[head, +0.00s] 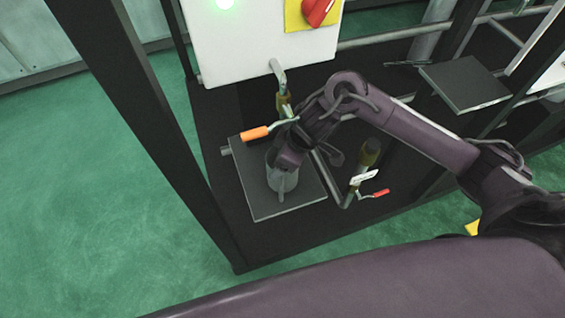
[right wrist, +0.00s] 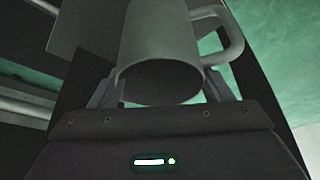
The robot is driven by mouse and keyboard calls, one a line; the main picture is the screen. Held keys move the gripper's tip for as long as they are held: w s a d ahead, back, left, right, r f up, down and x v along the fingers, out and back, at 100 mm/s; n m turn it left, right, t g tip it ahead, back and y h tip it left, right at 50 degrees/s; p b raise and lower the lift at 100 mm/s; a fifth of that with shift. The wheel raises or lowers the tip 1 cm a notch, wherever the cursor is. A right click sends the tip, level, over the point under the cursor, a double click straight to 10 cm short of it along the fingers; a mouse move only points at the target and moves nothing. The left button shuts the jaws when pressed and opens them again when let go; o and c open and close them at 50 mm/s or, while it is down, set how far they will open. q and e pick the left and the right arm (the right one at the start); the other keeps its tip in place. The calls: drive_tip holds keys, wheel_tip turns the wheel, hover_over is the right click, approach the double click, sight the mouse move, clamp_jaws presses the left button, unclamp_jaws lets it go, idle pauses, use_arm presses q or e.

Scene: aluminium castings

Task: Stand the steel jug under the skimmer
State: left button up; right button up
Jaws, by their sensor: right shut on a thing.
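The steel jug (head: 283,180) is a grey cylinder with a loop handle, over the square grey plate (head: 257,199). I cannot tell whether its base touches the plate. My right gripper (head: 289,161) comes from above and is shut on it. In the right wrist view the jug (right wrist: 160,40) sits between the fingers, its handle to the right. A pipe with an orange-handled valve (head: 256,133) comes down from the white panel just behind the jug and may belong to the skimmer; the wrist and arm partly hide this area. My left gripper is not in view.
The white panel (head: 262,45) carries a green light and a red knob (head: 319,11) on yellow. A red-handled valve (head: 375,194) stands right of the plate. A second dark plate (head: 463,84) is at the back right. Dark frame posts (head: 140,120) rise at the left.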

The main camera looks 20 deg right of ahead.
drive_tip(key=shift+f, duration=1.7)
drive_tip(key=o, duration=1.3)
drive_tip(key=shift+f, duration=0.1)
drive_tip(key=shift+o, duration=0.2)
drive_tip(key=p+v, duration=0.1)
drive_tip(key=v, duration=1.1)
drive_tip(key=shift+p, duration=0.3)
drive_tip(key=shift+s, duration=0.1)
